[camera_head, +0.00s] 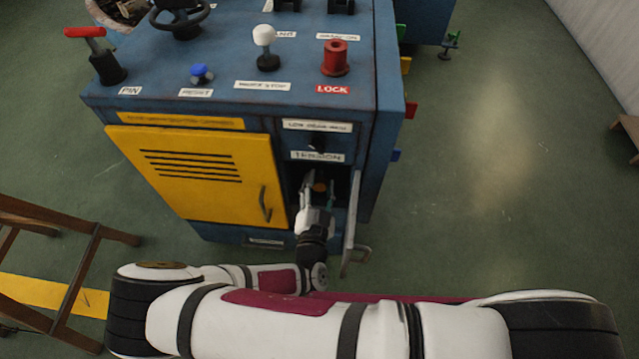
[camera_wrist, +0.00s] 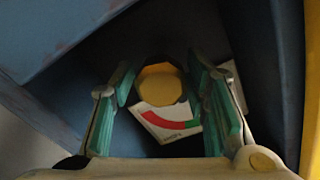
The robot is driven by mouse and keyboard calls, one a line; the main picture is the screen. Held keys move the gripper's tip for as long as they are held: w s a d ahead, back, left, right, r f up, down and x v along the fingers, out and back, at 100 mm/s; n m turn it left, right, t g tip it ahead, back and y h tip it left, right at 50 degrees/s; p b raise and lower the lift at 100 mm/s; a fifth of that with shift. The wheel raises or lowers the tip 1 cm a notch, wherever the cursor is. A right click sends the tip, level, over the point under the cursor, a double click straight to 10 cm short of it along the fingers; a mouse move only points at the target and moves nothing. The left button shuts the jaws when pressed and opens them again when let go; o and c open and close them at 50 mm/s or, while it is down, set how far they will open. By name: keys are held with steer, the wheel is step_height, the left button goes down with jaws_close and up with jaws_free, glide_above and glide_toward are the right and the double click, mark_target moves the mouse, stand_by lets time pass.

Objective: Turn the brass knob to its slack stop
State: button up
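The brass knob (camera_wrist: 160,85) is a yellow, many-sided knob deep in the dark recess in the wrist view. It also shows small in the head view (camera_head: 320,187), under the tension label. A white dial plate (camera_wrist: 168,122) with a red and green arc sits beside the knob, partly hidden by it. My gripper (camera_wrist: 160,92) is open, its two green-padded fingers on either side of the knob, with gaps visible between pads and knob. In the head view my gripper (camera_head: 318,195) reaches into the open compartment. Whether the fingertips reach the knob's depth is unclear.
The blue machine cabinet (camera_head: 225,65) surrounds the recess. Its open door (camera_head: 352,225) stands to the right of my gripper, and a yellow vented panel (camera_head: 195,172) is to the left. A wooden frame (camera_head: 75,265) stands at far left.

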steer(key=shift+o, duration=0.3)
steer(key=shift+r, duration=0.1)
steer(key=s, duration=0.7)
steer(key=shift+s, duration=0.25)
steer(key=shift+a, duration=0.1)
